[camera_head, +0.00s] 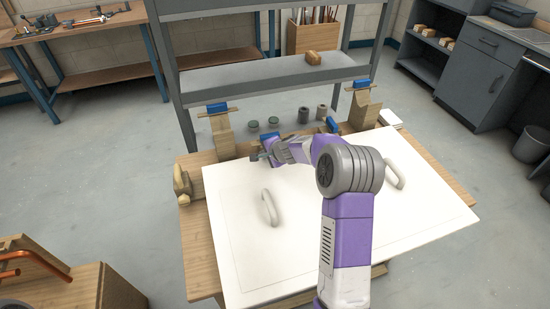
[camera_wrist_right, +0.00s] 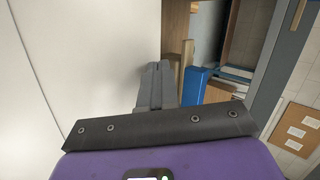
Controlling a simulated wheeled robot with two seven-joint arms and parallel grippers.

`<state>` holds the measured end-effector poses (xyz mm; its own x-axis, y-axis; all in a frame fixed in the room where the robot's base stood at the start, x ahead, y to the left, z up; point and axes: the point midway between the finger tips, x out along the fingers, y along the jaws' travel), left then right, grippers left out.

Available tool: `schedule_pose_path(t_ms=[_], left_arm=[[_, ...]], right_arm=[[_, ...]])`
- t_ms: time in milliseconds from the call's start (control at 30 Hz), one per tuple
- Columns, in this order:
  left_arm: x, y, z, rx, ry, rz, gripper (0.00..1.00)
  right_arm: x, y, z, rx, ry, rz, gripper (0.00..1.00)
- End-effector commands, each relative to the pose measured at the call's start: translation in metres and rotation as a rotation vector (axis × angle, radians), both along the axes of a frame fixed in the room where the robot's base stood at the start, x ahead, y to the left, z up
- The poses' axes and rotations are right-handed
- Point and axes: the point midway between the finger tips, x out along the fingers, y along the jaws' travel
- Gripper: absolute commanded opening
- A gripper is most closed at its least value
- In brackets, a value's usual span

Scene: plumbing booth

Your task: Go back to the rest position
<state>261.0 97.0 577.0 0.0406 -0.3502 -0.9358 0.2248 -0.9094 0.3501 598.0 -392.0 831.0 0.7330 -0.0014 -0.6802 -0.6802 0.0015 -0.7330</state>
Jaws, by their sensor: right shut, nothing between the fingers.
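My right arm reaches forward over a white panel (camera_head: 235,255) on the wooden bench. My right gripper (camera_head: 259,155) is near the panel's far edge, beyond its left handle. In the wrist view the fingers of my right gripper (camera_wrist_right: 155,85) are together and empty, beside the white panel (camera_wrist_right: 80,60) and a blue piece (camera_wrist_right: 198,87). I cannot tell whether the fingers touch the panel. My left gripper is not in view.
The panel has a left handle (camera_head: 269,207) and a right handle (camera_head: 393,173). Wooden supports with blue clamps (camera_head: 217,108) and several small fittings (camera_head: 303,115) stand behind it. A grey shelf rack (camera_head: 270,72) rises beyond. Open floor (camera_head: 120,190) lies left of the bench.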

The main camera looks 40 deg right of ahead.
Motion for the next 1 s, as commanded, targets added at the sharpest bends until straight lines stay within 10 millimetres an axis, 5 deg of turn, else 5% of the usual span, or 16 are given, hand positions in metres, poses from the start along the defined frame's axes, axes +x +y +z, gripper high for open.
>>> schedule_pose_path(t_ms=[400, 833, 1000], left_arm=[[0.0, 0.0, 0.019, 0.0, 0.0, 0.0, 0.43], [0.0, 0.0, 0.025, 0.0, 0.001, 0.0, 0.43], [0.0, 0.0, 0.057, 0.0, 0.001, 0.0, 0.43]], right_arm=[[-0.06, 0.017, 0.061, -0.001, -0.001, -0.001, 0.0], [-0.07, 0.02, 0.071, 0.0, 0.001, 0.0, 0.0], [-0.07, 0.02, 0.103, 0.0, 0.0, 0.0, 0.0]])
